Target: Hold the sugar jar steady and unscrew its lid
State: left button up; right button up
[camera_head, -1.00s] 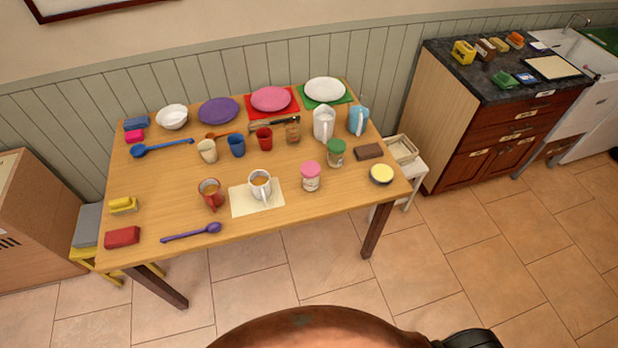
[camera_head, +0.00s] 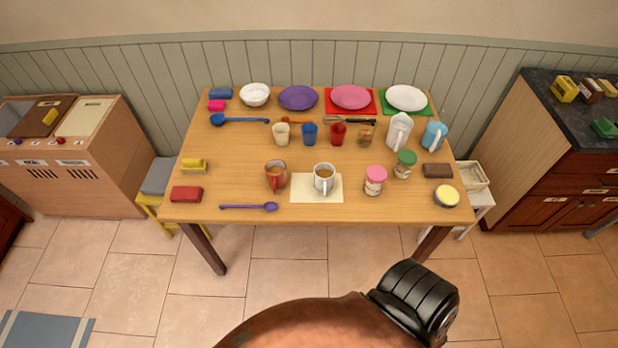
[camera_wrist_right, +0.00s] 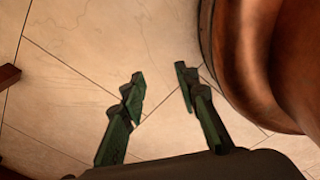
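Two lidded jars stand upright near the right front of the table in the head view. One jar (camera_head: 374,186) has a pink lid (camera_head: 376,173) and a pale label. The other jar (camera_head: 402,171) has a green lid (camera_head: 406,157) and stands just behind and right of it. I cannot read which one holds sugar. Both lids sit on their jars, and no gripper is near them. My right gripper (camera_wrist_right: 160,86) shows in its wrist view with its fingers apart and nothing between them, above floor tiles. My left gripper is not in view.
The wooden table (camera_head: 240,170) is crowded. A white mug (camera_head: 324,180) on a cream mat stands left of the pink-lidded jar. A brown block (camera_head: 438,170) and a yellow-topped bowl (camera_head: 446,196) lie to the right. The floor before the table is clear.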

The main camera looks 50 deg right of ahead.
aim_at(371, 188)
jog(key=u, duration=1.8)
jog(key=k, duration=2.7)
jog(key=z, duration=1.65)
